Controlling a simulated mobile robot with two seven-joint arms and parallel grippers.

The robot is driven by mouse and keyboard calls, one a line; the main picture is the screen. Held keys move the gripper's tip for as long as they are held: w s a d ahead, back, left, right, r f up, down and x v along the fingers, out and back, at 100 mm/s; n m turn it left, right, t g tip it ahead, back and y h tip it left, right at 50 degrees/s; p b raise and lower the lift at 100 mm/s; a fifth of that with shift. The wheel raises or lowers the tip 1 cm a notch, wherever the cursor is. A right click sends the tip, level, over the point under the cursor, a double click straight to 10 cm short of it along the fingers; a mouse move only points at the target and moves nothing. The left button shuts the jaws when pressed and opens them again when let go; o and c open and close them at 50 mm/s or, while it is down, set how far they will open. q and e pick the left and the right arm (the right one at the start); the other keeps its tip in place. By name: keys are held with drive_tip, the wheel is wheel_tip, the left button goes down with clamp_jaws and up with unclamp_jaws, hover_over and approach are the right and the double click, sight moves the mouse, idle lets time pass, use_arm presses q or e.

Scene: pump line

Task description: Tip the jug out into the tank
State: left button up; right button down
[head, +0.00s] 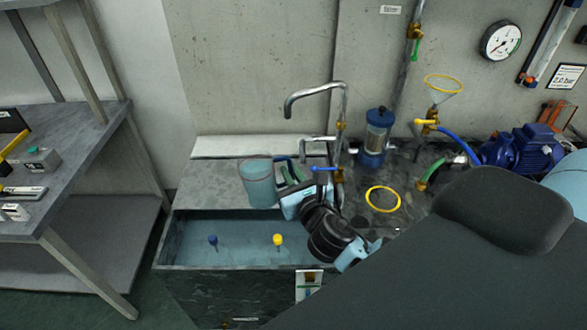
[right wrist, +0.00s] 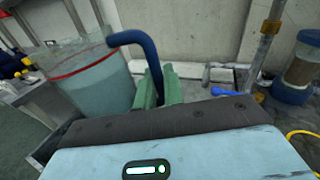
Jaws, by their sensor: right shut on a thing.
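The jug (head: 260,184) is a clear beaker with pale blue liquid, above the back edge of the tank. In the right wrist view the jug (right wrist: 100,82) shows a red line near the top of its liquid and a dark blue handle. My right gripper (head: 289,174) is shut on this handle; its green fingers (right wrist: 160,90) show in the wrist view. The jug looks close to upright. The tank (head: 230,268) is a dark basin with bluish water below and in front of the jug. My left gripper is not in view.
A blue float (head: 213,240) and a yellow float (head: 278,240) are in the tank. A curved metal tap (head: 315,90) stands behind the jug. A blue filter (head: 375,140), a yellow ring (head: 383,199) and a blue pump (head: 523,150) are at right. A grey shelf (head: 75,150) stands at left.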

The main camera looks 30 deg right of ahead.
drive_tip(key=shift+r, duration=0.1)
drive_tip(key=shift+s, duration=0.1)
drive_tip(key=shift+s+f+n, duration=0.1)
drive_tip(key=shift+f+n, duration=0.2)
drive_tip(key=shift+f, duration=0.05)
drive_tip(key=shift+d+f+n+b, duration=0.15)
drive_tip(key=shift+f+n+b, duration=0.25)
drive_tip(key=shift+f, duration=0.2)
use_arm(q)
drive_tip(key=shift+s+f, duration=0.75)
use_arm(e)
drive_tip(key=shift+d+f+n, duration=0.15)
drive_tip(key=shift+f+n, duration=0.25)
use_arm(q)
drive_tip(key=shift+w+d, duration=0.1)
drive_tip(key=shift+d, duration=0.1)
